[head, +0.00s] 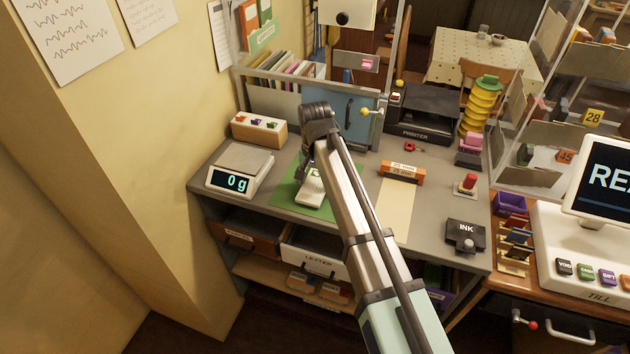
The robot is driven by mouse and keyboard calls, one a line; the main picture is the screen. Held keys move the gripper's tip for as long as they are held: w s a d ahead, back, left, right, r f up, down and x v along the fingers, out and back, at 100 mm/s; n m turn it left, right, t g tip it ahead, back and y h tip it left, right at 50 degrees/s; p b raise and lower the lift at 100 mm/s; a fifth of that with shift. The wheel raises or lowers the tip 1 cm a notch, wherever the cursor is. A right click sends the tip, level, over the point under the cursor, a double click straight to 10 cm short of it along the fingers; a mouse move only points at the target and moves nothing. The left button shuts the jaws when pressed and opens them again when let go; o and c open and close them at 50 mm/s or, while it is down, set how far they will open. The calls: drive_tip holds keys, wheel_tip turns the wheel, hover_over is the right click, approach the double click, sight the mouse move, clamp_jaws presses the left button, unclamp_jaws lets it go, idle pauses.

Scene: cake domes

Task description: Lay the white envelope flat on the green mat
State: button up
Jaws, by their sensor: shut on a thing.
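The green mat (284,193) lies on the grey desk, right of the scale. A small white item that looks like the white envelope (312,192) is over the mat's right part, with a small dark mark near its upper end. My gripper (306,176) is at the upper end of the envelope and shut on it. My arm comes in from the lower right and hides part of the gripper and the mat's right side. I cannot tell whether the envelope touches the mat.
A scale (240,172) reading 0 g stands left of the mat. An orange box (402,172) sits on a cream sheet (396,208) to the right. A blue panel (352,112) and a printer (422,112) stand behind. Drawers (316,259) are open below the desk's front edge.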

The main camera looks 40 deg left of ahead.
sight(315, 185)
drive_tip(key=shift+f, duration=0.35)
drive_tip(key=o, duration=1.3)
wheel_tip(315, 185, up, 12)
